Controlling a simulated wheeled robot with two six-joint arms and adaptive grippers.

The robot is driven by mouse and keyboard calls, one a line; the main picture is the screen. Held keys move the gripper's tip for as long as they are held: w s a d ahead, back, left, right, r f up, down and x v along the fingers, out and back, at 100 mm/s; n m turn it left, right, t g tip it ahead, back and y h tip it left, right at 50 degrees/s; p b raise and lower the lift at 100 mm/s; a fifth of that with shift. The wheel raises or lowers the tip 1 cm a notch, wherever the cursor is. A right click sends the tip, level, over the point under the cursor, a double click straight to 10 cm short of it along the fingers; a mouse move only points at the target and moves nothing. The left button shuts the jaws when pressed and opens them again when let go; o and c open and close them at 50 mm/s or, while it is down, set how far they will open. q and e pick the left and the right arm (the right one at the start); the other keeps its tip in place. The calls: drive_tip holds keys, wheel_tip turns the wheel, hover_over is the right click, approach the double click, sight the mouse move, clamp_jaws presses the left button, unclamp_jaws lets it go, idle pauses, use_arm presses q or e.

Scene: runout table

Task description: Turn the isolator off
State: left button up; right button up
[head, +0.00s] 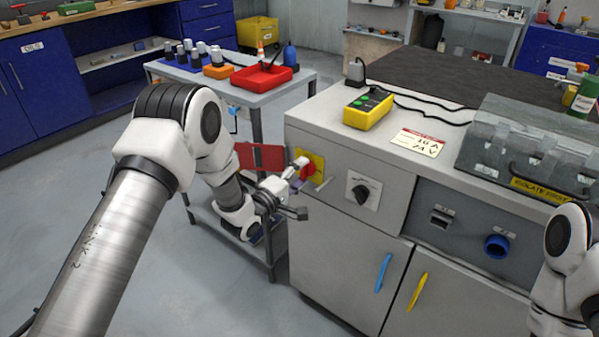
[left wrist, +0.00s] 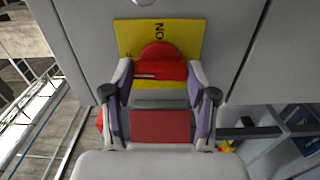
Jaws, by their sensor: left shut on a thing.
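The isolator is a yellow plate (head: 318,160) with a red rotary handle (head: 307,172), on the front of the grey cabinet near its left corner. In the left wrist view the plate (left wrist: 190,36) carries the letters "ON" at the top and part of another label at its left. The red handle (left wrist: 158,68) lies between the fingers of my left gripper (left wrist: 160,88), which is shut on it. The gripper (head: 291,182) also shows in the head view, partly covering the handle. My right gripper is outside the view; only part of that arm shows at the right edge.
A black rotary switch (head: 361,193) sits right of the isolator. Blue (head: 383,272) and yellow (head: 417,291) door handles are below. A yellow meter box (head: 368,110) and a card (head: 418,144) lie on the cabinet top. A trolley (head: 268,96) stands close behind my left arm.

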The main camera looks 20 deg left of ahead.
use_arm(q)
drive_tip(key=shift+n, duration=0.3)
drive_tip(key=o, duration=1.2)
drive_tip(key=shift+c, duration=0.2)
drive_tip(key=v, duration=1.2)
